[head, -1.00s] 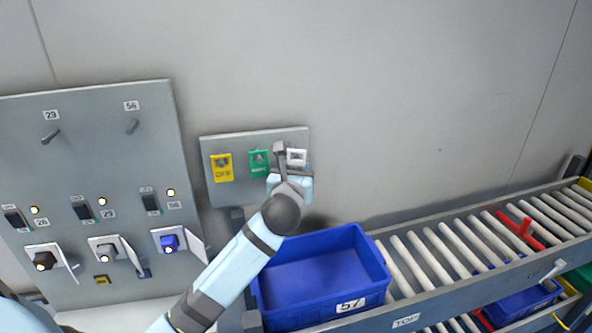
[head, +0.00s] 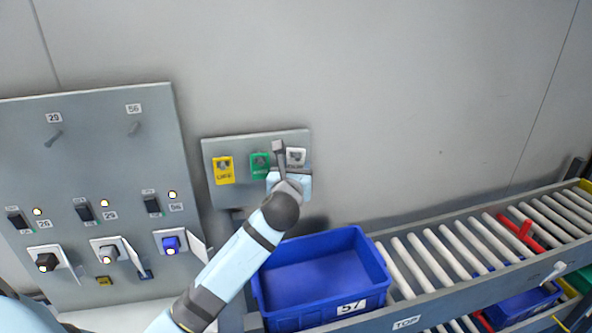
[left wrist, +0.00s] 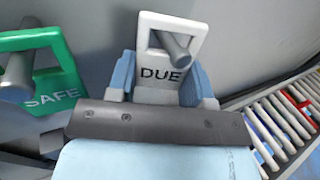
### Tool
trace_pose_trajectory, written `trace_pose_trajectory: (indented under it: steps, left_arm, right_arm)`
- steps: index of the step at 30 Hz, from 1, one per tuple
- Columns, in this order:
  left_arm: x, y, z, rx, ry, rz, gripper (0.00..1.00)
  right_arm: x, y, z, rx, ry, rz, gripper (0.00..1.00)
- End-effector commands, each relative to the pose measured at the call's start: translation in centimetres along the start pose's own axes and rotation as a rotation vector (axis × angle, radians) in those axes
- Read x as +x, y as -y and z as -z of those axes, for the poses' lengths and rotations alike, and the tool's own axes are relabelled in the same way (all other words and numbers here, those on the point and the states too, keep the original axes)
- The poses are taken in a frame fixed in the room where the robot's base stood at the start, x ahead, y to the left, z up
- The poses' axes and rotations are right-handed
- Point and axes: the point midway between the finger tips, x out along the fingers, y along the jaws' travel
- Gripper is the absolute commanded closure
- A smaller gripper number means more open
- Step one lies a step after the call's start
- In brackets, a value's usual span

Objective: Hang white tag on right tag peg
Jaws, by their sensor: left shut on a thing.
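The white tag (head: 297,155), marked DUE in the left wrist view (left wrist: 149,73), is upright at the right end of the small grey tag panel (head: 228,202). My left gripper (left wrist: 162,82) is shut on its lower part, a blue finger on each side. A grey peg (left wrist: 178,47) shows in the tag's window and seems to stick out through it. Whether the tag rests on the peg, I cannot tell. In the head view the left gripper (head: 290,172) partly covers the tag. My right gripper is not in view.
A green SAFE tag (head: 259,172) hangs close to the left of my gripper, and a yellow tag (head: 224,176) hangs farther left. A blue bin (head: 318,275) stands below on the roller conveyor (head: 470,255). A larger switch panel (head: 90,165) stands at left.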

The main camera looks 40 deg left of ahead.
Motion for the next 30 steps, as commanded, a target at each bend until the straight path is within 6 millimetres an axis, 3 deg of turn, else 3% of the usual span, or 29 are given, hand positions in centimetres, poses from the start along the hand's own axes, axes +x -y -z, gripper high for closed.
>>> trace_pose_trajectory:
  steps: [30]
  left_arm:
    - [0.12,-0.07,0.09,0.0,-0.001,0.0,0.78]
  right_arm:
    - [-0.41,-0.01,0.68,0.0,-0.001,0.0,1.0]
